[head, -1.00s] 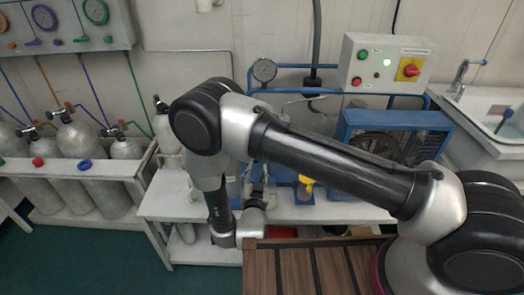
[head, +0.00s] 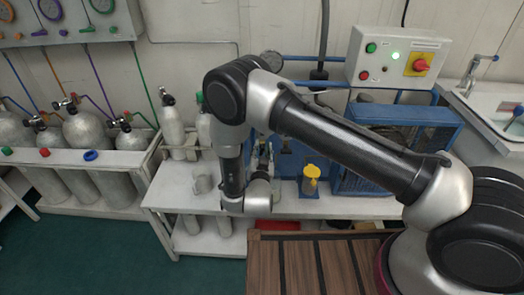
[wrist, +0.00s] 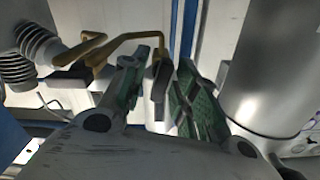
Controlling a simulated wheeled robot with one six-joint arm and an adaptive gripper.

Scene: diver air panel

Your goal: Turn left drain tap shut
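In the wrist view a brass-coloured bent lever (wrist: 122,38) runs from a tap body at the left to a dark grip end (wrist: 159,82). This looks like a drain tap; I cannot tell for certain whether it is the left one. My gripper (wrist: 160,82) is open, with one green-padded finger on each side of the dark end. Narrow gaps seem to show beside it, so I see no firm hold. In the head view my forearm and wrist hide most of the tap area; only a small part near the fingers (head: 263,158) shows.
A ribbed grey fitting (wrist: 38,45) stands left of the tap and a large metal cylinder (wrist: 268,70) close on the right. Gas cylinders (head: 85,130) stand at left.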

